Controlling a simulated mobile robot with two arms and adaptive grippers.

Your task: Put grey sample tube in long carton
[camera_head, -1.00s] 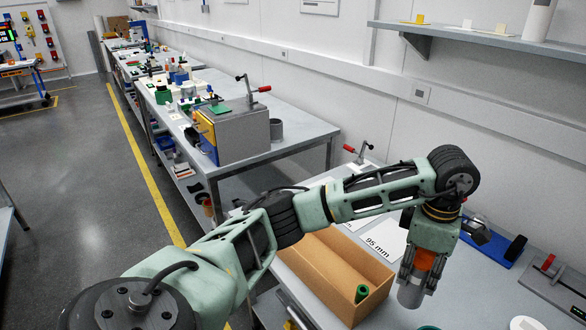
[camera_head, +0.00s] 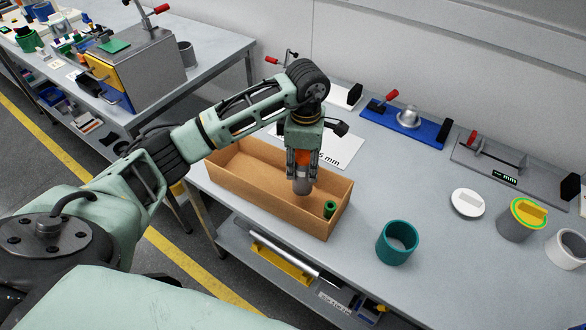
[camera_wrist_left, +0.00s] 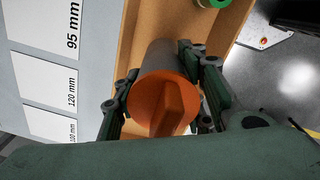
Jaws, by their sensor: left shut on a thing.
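The grey sample tube (camera_head: 302,184) has an orange cap and hangs upright in my left gripper (camera_head: 302,168), which is shut on it. In the left wrist view the tube's orange end (camera_wrist_left: 162,100) faces the camera between the fingers (camera_wrist_left: 160,92). The long carton (camera_head: 245,185) is an open brown box on the bench. The tube is over the carton's right half; its lower end shows against the carton's inside, and I cannot tell whether it touches the floor. A green tube (camera_head: 329,209) stands in the carton's right end. My right gripper is not in view.
A teal cup (camera_head: 397,243) stands right of the carton. Farther right are a white disc (camera_head: 467,203), a grey pot with a yellow-green lid (camera_head: 517,220) and a white ring (camera_head: 568,250). A blue fixture (camera_head: 405,122) is at the back. The bench between is clear.

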